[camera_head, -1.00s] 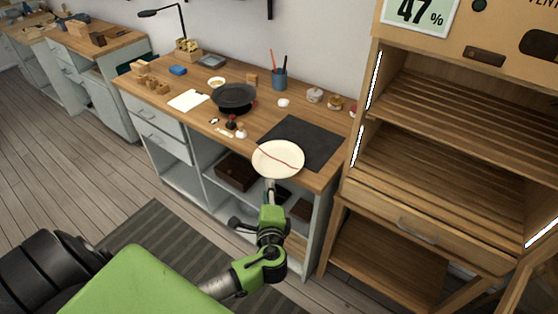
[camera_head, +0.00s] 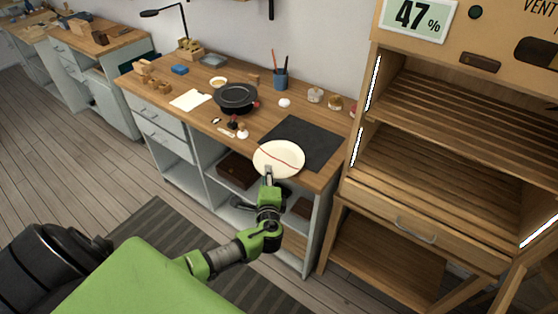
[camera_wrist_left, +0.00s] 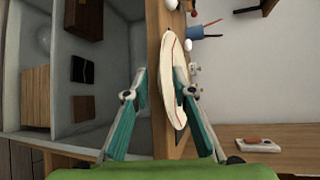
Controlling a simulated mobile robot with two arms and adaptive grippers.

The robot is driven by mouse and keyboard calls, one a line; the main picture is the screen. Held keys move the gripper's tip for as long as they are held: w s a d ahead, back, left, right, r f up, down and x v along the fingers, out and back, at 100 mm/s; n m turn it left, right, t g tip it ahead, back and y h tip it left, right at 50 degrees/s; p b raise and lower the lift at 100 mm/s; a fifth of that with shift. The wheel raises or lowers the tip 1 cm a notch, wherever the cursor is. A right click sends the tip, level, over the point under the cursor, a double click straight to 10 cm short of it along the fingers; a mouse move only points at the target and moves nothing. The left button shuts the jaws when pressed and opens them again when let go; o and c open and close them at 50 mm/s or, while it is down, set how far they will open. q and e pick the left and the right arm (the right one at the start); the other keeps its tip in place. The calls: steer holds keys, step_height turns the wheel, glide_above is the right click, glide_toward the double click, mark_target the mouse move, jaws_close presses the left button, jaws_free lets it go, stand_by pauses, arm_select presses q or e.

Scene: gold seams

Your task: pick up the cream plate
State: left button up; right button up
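The cream plate (camera_head: 280,158) with a reddish seam across it lies at the front edge of the wooden workbench, partly over a dark mat. My left gripper (camera_head: 268,172) is at the plate's near rim in the head view. In the left wrist view the plate (camera_wrist_left: 172,75) shows nearly edge-on between the two spread fingers (camera_wrist_left: 161,72). The gripper is open, one finger on each side of the rim. Whether a finger touches the plate I cannot tell. My right gripper is not in view.
The dark mat (camera_head: 312,136) lies behind the plate. A black pan (camera_head: 237,96), small bottles, a blue cup of tools (camera_head: 281,79) and small jars stand on the workbench (camera_head: 200,118). A wooden cabinet (camera_head: 420,190) with slatted shelves stands close on the right.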

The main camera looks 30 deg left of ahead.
arm_select(q)
jaws_close()
steer(key=shift+r, duration=0.1)
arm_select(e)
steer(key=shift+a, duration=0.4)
arm_select(q)
steer(key=shift+r, duration=0.1)
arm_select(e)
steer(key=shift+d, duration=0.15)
